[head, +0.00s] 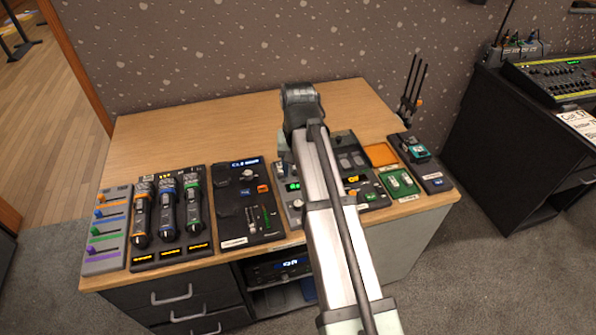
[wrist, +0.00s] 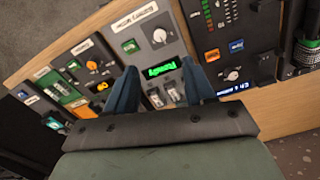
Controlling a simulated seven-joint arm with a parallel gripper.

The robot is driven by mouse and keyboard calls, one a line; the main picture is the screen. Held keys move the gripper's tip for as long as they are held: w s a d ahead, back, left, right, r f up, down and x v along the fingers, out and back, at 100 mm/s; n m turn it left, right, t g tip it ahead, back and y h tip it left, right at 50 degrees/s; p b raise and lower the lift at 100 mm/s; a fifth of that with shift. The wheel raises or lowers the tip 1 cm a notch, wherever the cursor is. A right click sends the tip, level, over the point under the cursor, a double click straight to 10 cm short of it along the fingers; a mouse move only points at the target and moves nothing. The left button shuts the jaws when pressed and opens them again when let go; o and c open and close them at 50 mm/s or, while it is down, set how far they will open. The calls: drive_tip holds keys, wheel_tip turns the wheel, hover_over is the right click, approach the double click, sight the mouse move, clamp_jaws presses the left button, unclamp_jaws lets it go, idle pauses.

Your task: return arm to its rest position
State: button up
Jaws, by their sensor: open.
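My arm (head: 325,190) reaches in from the bottom of the head view over the desk, and its far end hides my gripper there. In the wrist view my gripper (wrist: 160,92) shows two blue fingers standing apart with nothing between them. The fingers are in front of a grey control panel (wrist: 145,30) with a green-lit display (wrist: 161,69) and small switches. I cannot tell how far the fingertips are from the panel.
A wooden desk (head: 220,115) carries a fader panel (head: 108,230), a microphone rack (head: 170,218), a black fader panel (head: 248,200) and a green box (head: 400,183). Antennas (head: 412,95) rise at the back right. The desk's back left is clear. A wall (head: 250,40) stands behind.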

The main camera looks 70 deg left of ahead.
drive_tip(key=shift+w, duration=0.1)
idle(0.5)
